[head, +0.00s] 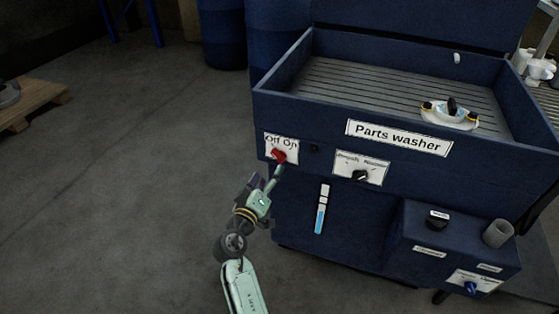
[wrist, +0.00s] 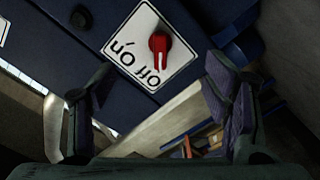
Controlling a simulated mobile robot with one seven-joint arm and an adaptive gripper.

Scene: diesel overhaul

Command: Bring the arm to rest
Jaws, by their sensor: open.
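My arm reaches up from the bottom of the head view, and my gripper (head: 273,172) is close to the red off/on knob (head: 278,156) on the front of the blue parts washer (head: 345,226). In the wrist view, my gripper (wrist: 160,115) has its two fingers spread wide with nothing between them. The red knob (wrist: 159,44) on its white label (wrist: 148,62) shows beyond the fingertips, upside down. I see no finger touching the knob in the wrist view.
A second black knob (head: 360,175) sits right of the red one. Blue barrels (head: 221,35) stand behind, and a wooden pallet (head: 35,107) lies at far left. The floor left of the arm is clear.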

